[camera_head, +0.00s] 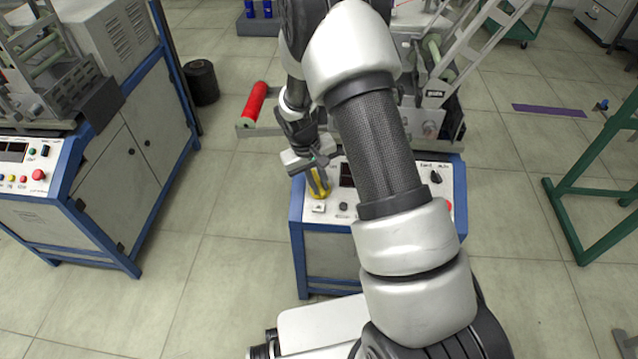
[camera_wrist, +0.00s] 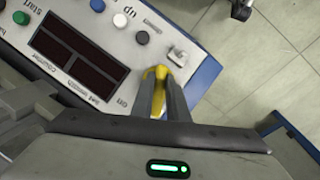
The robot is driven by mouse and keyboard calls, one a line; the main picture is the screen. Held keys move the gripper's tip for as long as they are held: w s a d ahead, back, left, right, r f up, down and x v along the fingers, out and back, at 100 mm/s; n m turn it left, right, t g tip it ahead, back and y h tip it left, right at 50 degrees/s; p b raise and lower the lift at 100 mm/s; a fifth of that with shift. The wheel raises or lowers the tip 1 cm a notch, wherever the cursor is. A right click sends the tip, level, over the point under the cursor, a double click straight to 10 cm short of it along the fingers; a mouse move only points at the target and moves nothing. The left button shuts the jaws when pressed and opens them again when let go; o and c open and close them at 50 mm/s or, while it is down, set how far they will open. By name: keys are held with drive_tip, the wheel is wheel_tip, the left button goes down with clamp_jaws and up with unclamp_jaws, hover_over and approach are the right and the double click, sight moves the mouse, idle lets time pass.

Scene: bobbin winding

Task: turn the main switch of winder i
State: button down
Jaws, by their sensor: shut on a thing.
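The yellow main switch (camera_head: 318,186) sits at the left end of the sloping control panel (camera_head: 422,165) of the blue-framed winder in the middle. My gripper (camera_head: 316,172) reaches down to it from above. In the wrist view the two dark fingers (camera_wrist: 161,82) stand either side of the yellow switch (camera_wrist: 157,84) and are shut on it. The fingers hide most of the switch, so I cannot tell its turned position. The word "on" is printed on the panel beside the fingers.
A small metal fitting (camera_wrist: 178,55) and a grey button (camera_wrist: 142,38) lie close to the fingers. Dark displays (camera_wrist: 75,55) fill the panel's middle. A red roll (camera_head: 254,102) sticks out above left.

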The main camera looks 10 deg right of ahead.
idle(0.4)
drive_tip(key=c, duration=1.7)
unclamp_jaws()
drive_tip(key=p+v, duration=0.3)
drive_tip(key=v, duration=1.4)
drive_tip(key=shift+a+r, duration=0.15)
drive_tip(key=shift+r, duration=0.05)
